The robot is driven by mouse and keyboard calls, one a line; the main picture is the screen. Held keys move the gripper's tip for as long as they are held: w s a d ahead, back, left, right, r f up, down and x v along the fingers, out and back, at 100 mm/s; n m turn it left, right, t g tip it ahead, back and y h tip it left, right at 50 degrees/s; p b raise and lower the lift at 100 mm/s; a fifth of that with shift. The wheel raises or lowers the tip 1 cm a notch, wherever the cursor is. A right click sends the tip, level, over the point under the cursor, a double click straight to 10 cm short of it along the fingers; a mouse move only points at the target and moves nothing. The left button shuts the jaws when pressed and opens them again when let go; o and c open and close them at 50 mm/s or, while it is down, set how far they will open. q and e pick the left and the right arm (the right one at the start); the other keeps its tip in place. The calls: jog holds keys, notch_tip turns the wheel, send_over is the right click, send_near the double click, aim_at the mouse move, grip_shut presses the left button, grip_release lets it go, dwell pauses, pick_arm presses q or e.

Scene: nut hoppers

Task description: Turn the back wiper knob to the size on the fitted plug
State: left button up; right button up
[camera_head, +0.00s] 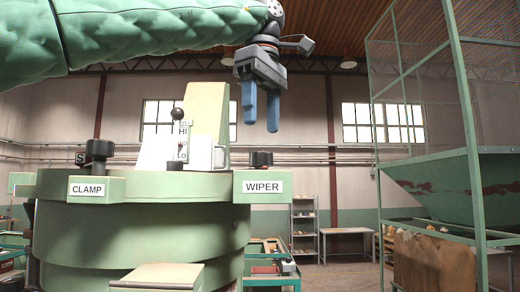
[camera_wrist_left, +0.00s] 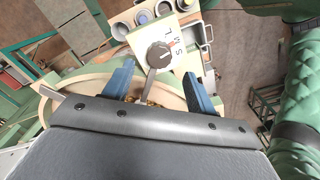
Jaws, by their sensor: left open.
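The wiper knob (camera_head: 261,159) is dark and sits on top of the green machine (camera_head: 140,215), above the WIPER label (camera_head: 263,187). My left gripper (camera_head: 260,128) hangs above this knob with its blue fingers pointing down, open, empty and apart from it. In the left wrist view a dark round knob (camera_wrist_left: 159,55) on a white plate, marked S, M and L, lies ahead of the open gripper (camera_wrist_left: 158,68). A light mark shows on this knob, but I cannot tell which letter it points to. A fitted plug is not clearly identifiable. My right gripper is not in view.
A CLAMP knob (camera_head: 99,150) stands at the left of the machine. A black-ball lever (camera_head: 178,118) rises beside a HI/LO plate. In the left wrist view, a tray with several round cups (camera_wrist_left: 143,17) lies beyond the knob. A mesh-sided hopper frame (camera_head: 462,150) stands right.

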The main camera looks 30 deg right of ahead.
pick_arm(q)
notch_tip(320, 180, down, 5)
jog(key=shift+w+r+p, duration=0.1)
jog(key=shift+w+p, duration=0.05)
jog(key=shift+p, duration=0.5)
jog(key=shift+f, duration=0.9)
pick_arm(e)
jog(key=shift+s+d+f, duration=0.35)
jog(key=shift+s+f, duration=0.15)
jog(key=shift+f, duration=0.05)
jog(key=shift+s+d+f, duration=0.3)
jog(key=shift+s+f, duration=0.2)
pick_arm(q)
grip_shut()
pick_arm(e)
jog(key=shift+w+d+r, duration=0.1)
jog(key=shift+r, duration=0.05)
